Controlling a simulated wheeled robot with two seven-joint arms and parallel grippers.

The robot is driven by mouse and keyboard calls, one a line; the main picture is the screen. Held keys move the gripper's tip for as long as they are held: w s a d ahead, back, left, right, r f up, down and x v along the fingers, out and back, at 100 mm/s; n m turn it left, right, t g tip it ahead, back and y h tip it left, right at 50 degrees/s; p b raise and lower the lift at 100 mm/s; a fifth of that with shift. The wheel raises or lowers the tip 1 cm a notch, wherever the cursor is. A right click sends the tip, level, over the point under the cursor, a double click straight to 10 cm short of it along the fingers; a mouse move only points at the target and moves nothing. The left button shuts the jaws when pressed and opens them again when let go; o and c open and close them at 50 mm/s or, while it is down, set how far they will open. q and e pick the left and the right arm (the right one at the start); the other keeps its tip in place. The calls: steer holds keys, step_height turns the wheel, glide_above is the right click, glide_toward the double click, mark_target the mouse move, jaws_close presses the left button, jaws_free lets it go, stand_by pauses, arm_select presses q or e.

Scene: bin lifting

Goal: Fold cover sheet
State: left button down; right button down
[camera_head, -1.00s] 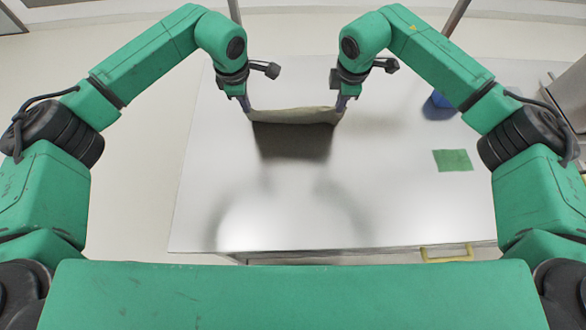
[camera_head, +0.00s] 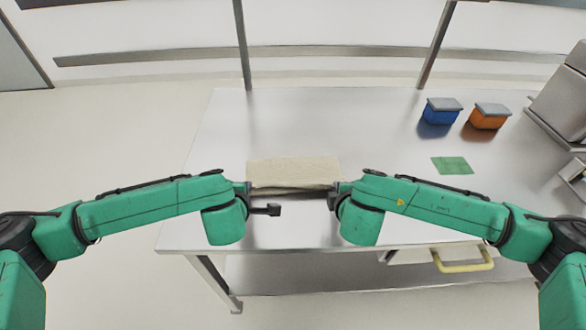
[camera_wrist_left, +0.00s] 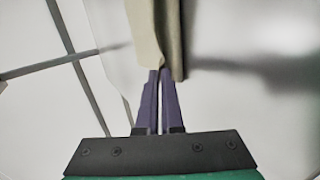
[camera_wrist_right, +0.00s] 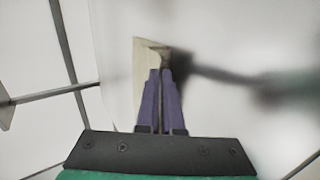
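The beige cover sheet (camera_head: 293,171) is in the middle of the metal table, spread between my two grippers with a fold line along its near edge. My left gripper (camera_head: 247,188) is at its left near corner; in the left wrist view its purple fingers (camera_wrist_left: 159,72) are closed together on the cloth (camera_wrist_left: 148,30). My right gripper (camera_head: 337,188) is at its right near corner; in the right wrist view its fingers (camera_wrist_right: 160,75) are closed on the cloth (camera_wrist_right: 147,60). I cannot tell how much of the sheet touches the table.
A blue bin (camera_head: 440,113) and an orange bin (camera_head: 488,118), both with grey lids, stand at the table's back right. A green square (camera_head: 452,165) lies in front of them. The metal table (camera_head: 390,140) is clear around the sheet. A yellow drawer handle (camera_head: 463,262) sticks out below.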

arm_select(q)
steer(key=shift+f, duration=0.2)
arm_select(e)
steer(key=shift+f, duration=0.15)
arm_select(q)
steer(key=shift+s+r, duration=0.2)
steer(key=shift+s, duration=0.2)
arm_select(e)
steer(key=shift+s+d, duration=0.1)
steer(key=shift+s, duration=0.3)
arm_select(q)
steer(key=c, duration=0.7)
jaws_free()
steer(key=shift+w+f, duration=0.1)
steer(key=shift+w, duration=0.05)
arm_select(e)
steer(key=c, duration=0.7)
jaws_free()
steer(key=shift+w, duration=0.15)
